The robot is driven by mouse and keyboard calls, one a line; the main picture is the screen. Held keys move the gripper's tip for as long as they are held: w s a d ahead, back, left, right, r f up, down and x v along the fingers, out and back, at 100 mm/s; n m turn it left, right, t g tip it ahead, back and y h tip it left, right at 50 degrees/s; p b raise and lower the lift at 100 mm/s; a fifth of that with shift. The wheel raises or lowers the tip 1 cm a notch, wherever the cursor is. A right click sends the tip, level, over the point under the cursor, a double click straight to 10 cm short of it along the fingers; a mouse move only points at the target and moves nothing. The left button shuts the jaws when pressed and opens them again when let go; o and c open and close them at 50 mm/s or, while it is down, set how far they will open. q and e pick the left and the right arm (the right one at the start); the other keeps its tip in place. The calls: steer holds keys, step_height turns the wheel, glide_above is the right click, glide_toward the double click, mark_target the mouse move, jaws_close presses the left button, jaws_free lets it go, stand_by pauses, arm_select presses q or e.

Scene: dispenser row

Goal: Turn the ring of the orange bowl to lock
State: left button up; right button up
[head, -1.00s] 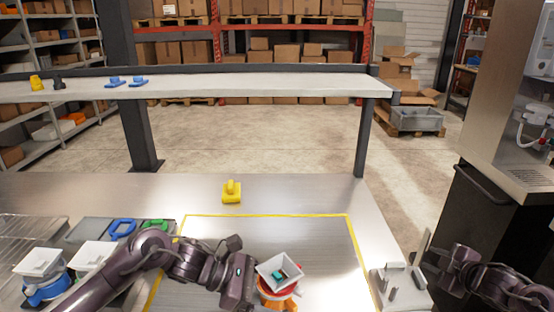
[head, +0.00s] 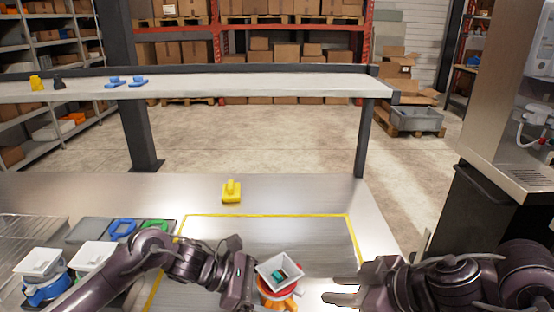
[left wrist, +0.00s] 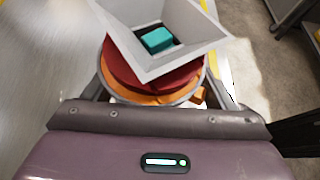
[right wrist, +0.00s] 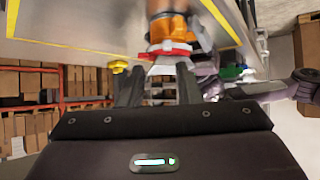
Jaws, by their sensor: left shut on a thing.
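The orange bowl (head: 289,303) stands near the front of the yellow-outlined area, with a red ring (head: 265,289) above its orange part. A white square hopper (head: 296,268) sits on top, with a teal block (head: 279,274) inside. My left gripper (head: 256,290) is shut on the orange bowl from the left; the left wrist view shows the red ring (left wrist: 121,70) and orange body (left wrist: 120,91) between its fingers. My right gripper (head: 332,288) is open and empty, to the right of the bowl and apart from it. In the right wrist view the bowl (right wrist: 165,30) appears upside down beyond the fingers.
A yellow piece (head: 231,193) stands behind the yellow outline (head: 265,215). At left are two more white-topped units (head: 40,262) and a grey tray (head: 90,230) with blue and green pieces. A raised shelf (head: 220,87) crosses behind. The outlined area behind the bowl is clear.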

mark_target(303, 293)
steer(key=x, duration=0.5)
steer(key=s+x, duration=0.1)
steer(key=x, duration=0.2)
steer(key=shift+a, duration=0.3)
arm_select(q)
steer(key=shift+s+d, duration=0.1)
arm_select(e)
steer(key=shift+w+a+f, duration=0.1)
steer(key=shift+a+f, duration=0.05)
steer(key=shift+f, duration=0.1)
arm_select(q)
steer(key=shift+s+d, duration=0.1)
steer(key=shift+s, duration=0.05)
arm_select(e)
steer(key=shift+s+a+f, duration=0.2)
steer(key=shift+s+f, duration=0.05)
steer(key=shift+s, duration=0.1)
arm_select(q)
steer(key=shift+w, duration=0.2)
arm_select(e)
steer(key=shift+s+a+r, duration=0.15)
steer(key=shift+a+r, duration=0.2)
stand_by(0.4)
